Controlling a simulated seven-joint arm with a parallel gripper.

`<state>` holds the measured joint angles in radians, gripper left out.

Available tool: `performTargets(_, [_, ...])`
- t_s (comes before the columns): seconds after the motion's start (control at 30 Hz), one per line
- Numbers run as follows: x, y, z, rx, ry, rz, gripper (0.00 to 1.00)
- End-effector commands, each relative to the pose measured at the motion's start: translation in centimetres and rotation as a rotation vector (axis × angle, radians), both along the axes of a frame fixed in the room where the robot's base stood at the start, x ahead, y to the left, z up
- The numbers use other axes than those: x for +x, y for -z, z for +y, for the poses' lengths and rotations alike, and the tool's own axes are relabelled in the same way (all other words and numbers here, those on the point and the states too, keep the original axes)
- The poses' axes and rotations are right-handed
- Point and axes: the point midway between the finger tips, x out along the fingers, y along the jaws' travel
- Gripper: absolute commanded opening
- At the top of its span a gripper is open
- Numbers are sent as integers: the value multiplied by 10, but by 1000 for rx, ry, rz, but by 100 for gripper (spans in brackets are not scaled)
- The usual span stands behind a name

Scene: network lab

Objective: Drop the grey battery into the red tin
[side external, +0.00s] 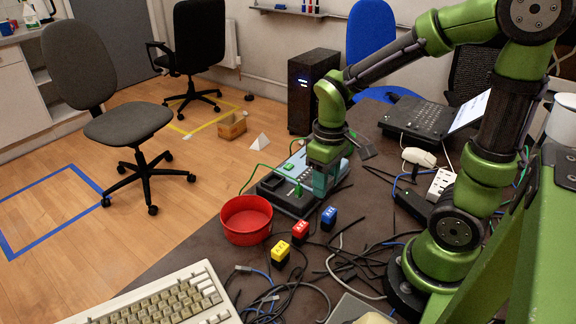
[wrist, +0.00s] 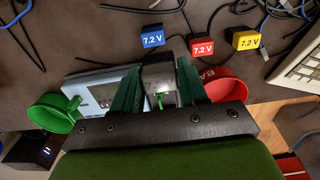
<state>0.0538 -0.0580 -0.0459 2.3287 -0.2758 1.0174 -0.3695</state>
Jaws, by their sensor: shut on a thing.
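The red tin (side external: 246,219) stands open on the dark table, left of my gripper (side external: 322,184); its inside looks empty. It also shows in the wrist view (wrist: 222,85), beside the right finger. My gripper points down with its green fingers shut on a grey block, the grey battery (wrist: 159,73). In the side view the fingers and wrist hide most of the battery. The battery is over or at the dark end of a pale blue device (wrist: 98,90); I cannot tell whether it touches it.
Blue (side external: 328,217), red (side external: 300,230) and yellow (side external: 280,253) batteries stand in front of the device. A green tin (wrist: 50,113) is at the device's other end. Loose black cables (side external: 345,262) and a keyboard (side external: 165,298) lie nearer.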

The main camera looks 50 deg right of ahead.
Motion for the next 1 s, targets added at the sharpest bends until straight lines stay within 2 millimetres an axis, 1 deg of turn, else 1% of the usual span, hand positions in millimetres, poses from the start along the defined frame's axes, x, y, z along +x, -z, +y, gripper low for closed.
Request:
performTargets(0.27, [0,0,1,0,-3,1,10])
performTargets(0.33, [0,4,5,1,-18,16,10])
performTargets(0.4, [7,8,11,0,-42,28,10])
performTargets(0.47, [20,10,18,-2,-65,35,10])
performTargets(0.57, [51,12,36,-6,-90,41,10])
performTargets(0.6, [65,13,44,-7,-95,41,10])
performTargets(0.7, [96,14,64,-9,-92,36,10])
performTargets(0.8, [119,12,80,-8,-73,26,10])
performTargets(0.9, [135,8,88,-5,-46,11,10])
performTargets(1.0, [143,3,89,0,-16,-3,10])
